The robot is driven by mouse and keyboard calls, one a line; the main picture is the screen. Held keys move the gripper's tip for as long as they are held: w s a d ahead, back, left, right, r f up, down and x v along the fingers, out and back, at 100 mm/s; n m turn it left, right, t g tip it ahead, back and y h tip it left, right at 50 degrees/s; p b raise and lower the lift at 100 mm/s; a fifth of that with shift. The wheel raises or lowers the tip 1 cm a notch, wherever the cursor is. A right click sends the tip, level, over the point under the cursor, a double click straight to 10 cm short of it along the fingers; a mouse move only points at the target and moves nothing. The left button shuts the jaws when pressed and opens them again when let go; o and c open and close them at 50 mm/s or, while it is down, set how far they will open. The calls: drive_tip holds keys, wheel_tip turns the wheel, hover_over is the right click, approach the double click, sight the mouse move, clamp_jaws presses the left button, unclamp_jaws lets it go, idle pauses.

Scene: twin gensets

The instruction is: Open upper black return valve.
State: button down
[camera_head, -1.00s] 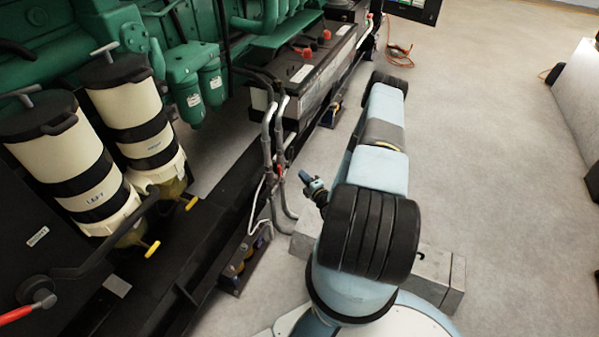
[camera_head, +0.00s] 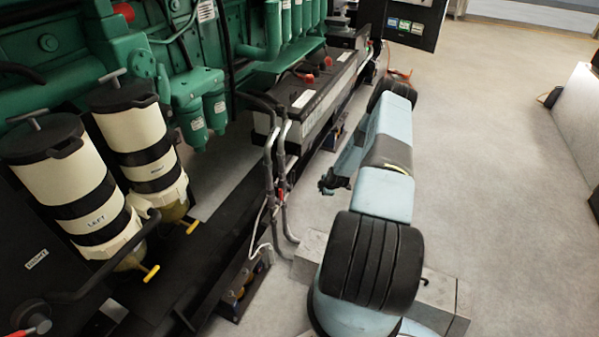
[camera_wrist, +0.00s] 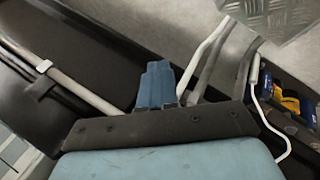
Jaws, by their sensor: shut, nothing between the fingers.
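I cannot pick out a black return valve for certain in either view. In the head view, two grey pipes run down the side of the green engine's black base frame, with a small red part (camera_head: 281,193) on them. My gripper (camera_head: 327,186) hangs to the right of these pipes, apart from them, over the floor. In the wrist view my gripper's blue fingers (camera_wrist: 156,84) are closed together and empty. Light and grey pipes (camera_wrist: 205,60) show beyond the fingers. Any valve handle there is too small or hidden to tell.
A black battery box (camera_head: 310,95) sits beyond the pipes. Grey floor (camera_head: 490,150) is open to the right. A white block (camera_head: 578,115) stands far right.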

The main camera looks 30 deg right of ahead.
drive_tip(key=w+r+m+g+y, duration=0.3)
drive_tip(key=r+y, duration=0.1)
drive_tip(key=r, duration=0.5)
drive_tip(key=w+r+m+g+y, duration=0.2)
drive_tip(key=w+r+m+y, duration=0.15)
drive_tip(key=r, duration=0.65)
drive_tip(key=s+a+f, duration=0.1)
drive_tip(key=a+f, duration=0.6)
drive_tip(key=a, duration=0.2)
drive_tip(key=shift+a+f, duration=0.3)
drive_tip(key=shift+a, duration=0.1)
drive_tip(key=shift+s+a, duration=0.1)
drive_tip(key=shift+s+a+r, duration=0.2)
drive_tip(key=shift+s+a, duration=0.2)
drive_tip(key=shift+a, duration=0.25)
